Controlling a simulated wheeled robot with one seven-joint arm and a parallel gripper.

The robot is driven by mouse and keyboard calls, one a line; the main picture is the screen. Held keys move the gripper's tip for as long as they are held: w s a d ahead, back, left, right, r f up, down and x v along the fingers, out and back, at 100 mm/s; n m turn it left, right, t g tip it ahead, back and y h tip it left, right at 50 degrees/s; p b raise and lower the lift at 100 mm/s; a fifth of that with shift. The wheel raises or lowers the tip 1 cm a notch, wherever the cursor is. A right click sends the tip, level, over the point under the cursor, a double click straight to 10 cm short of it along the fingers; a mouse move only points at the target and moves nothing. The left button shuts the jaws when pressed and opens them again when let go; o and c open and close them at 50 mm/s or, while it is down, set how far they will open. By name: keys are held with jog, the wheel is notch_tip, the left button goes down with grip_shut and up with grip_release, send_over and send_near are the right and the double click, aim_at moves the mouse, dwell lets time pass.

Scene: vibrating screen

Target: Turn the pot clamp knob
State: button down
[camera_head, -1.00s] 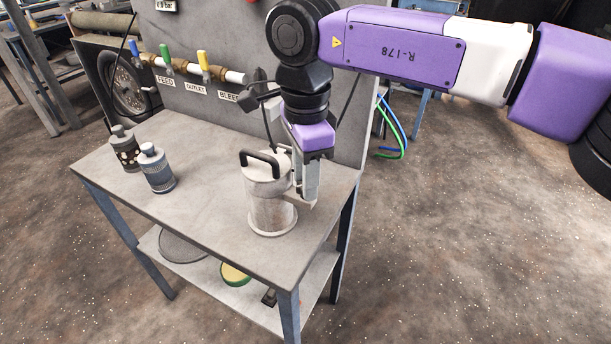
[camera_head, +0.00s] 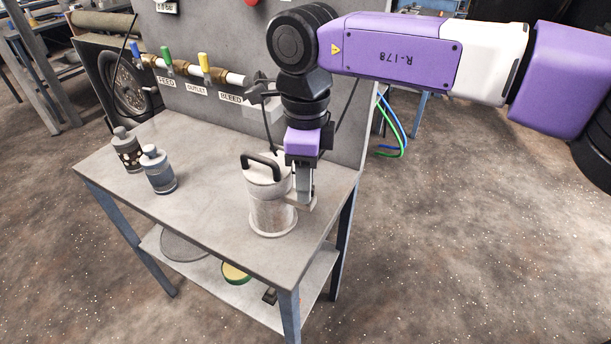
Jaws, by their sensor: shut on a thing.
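A grey metal pot (camera_head: 268,206) with a lid and a black arched handle (camera_head: 258,163) stands upright on the table. My gripper (camera_head: 303,196) points down at the pot's right side, beside the lid rim. Its fingers are shut on the clamp knob at that side. The knob itself is hidden by the fingers and too small to make out.
The table (camera_head: 205,205) has free room left of the pot. Two bottles, one dark (camera_head: 128,152) and one blue-grey (camera_head: 159,172), stand at its left. A panel (camera_head: 225,55) with coloured valve levers rises behind. The lower shelf (camera_head: 215,275) holds a few flat items.

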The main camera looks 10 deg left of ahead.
jog(key=shift+r+m+p, duration=0.1)
jog(key=shift+m+p, duration=0.2)
jog(key=shift+m, duration=1.6)
jog(key=c, duration=1.3)
grip_release()
notch_tip(320, 180, up, 8)
jog(key=shift+f, duration=0.15)
